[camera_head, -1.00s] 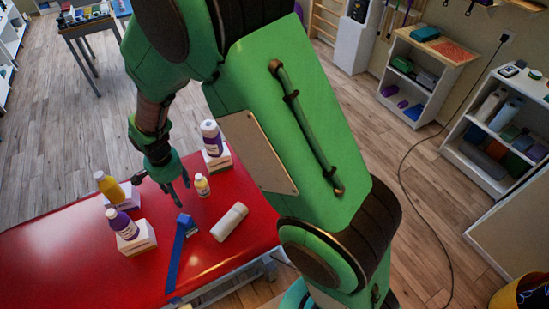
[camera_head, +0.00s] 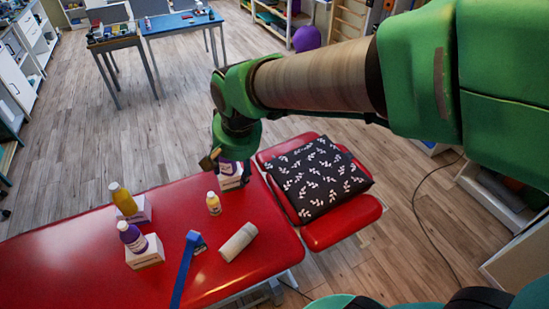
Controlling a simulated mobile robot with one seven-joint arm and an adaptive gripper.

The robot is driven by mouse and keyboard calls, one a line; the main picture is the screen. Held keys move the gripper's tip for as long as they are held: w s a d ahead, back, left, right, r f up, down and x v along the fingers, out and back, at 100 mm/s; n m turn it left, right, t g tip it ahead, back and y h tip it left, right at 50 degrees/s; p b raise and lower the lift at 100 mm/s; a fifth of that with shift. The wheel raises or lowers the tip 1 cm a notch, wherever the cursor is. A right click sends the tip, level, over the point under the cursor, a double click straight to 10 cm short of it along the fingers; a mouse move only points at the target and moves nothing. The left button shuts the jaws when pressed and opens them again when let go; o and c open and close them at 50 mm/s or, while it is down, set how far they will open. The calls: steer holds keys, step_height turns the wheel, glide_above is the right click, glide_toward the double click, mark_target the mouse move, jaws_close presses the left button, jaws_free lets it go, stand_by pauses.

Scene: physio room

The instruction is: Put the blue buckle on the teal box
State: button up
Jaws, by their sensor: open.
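A blue strap (camera_head: 182,272) lies on the red treatment table, with a thicker blue buckle end (camera_head: 194,238) and a small dark part beside it. Its lower end runs toward the table's front edge. My gripper (camera_head: 226,166) is open, pointing down near the table's far edge. It is in front of, or close over, a purple-and-white bottle (camera_head: 228,168) on a white box (camera_head: 232,182); I cannot tell if they touch. The gripper is up and right of the buckle in the picture, clearly apart from it. No teal box is identifiable in the present view.
The red table (camera_head: 70,235) also holds a small yellow bottle (camera_head: 213,203), a white roll (camera_head: 238,241), a yellow bottle (camera_head: 122,198) and a purple-capped bottle (camera_head: 131,237) on white boxes. A patterned dark cushion (camera_head: 318,180) lies at right. A blue-topped table (camera_head: 180,22) stands behind.

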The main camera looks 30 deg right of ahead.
steer(key=s+d+r+n+t, duration=0.1)
steer(key=s+d+r, duration=0.2)
steer(key=s, duration=0.5)
steer(key=s+d+r+n+t, duration=0.1)
steer(key=s+d+r+n, duration=0.1)
steer(key=s+d+r, duration=0.2)
steer(key=s, duration=0.3)
steer(key=shift+s+d+n+h, duration=0.25)
steer(key=shift+s+n+h, duration=0.05)
steer(key=shift+s, duration=0.1)
steer(key=shift+f+b, duration=0.9)
steer(key=shift+b, duration=0.05)
